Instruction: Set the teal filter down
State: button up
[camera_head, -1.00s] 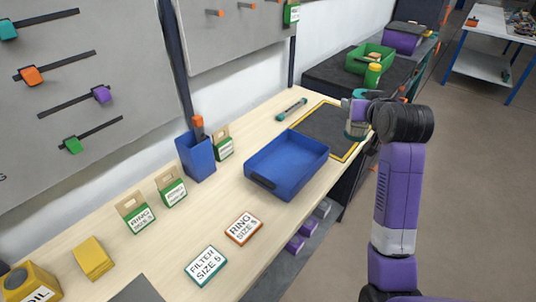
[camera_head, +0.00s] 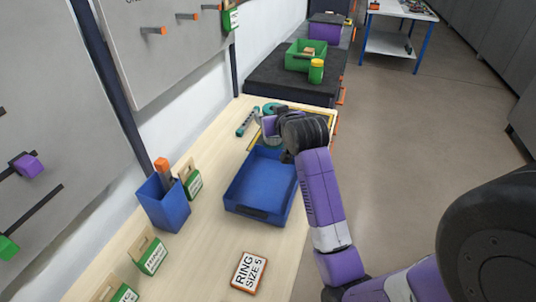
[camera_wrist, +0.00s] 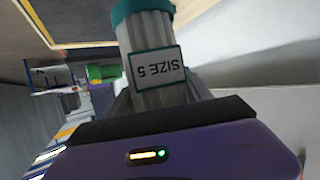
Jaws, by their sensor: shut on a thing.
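The teal filter (camera_wrist: 152,50) is a grey ribbed cylinder with a teal end cap and a "SIZE 5" label, seen close up in the wrist view. My gripper (camera_head: 273,126) is shut on it at the far end of the workbench. In the head view the filter is mostly hidden by my gripper and wrist; a bit of teal shows there. I cannot tell whether the filter touches the mat.
A blue tray (camera_head: 262,186) lies just nearer on the bench. A teal and grey tube (camera_head: 247,122) lies left of the mat. A green crate (camera_head: 305,58) is beyond.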

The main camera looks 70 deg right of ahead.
notch_tip(320, 180, down, 13)
dwell(0.4)
jog(key=shift+f, duration=0.15)
jog(key=o, duration=1.6)
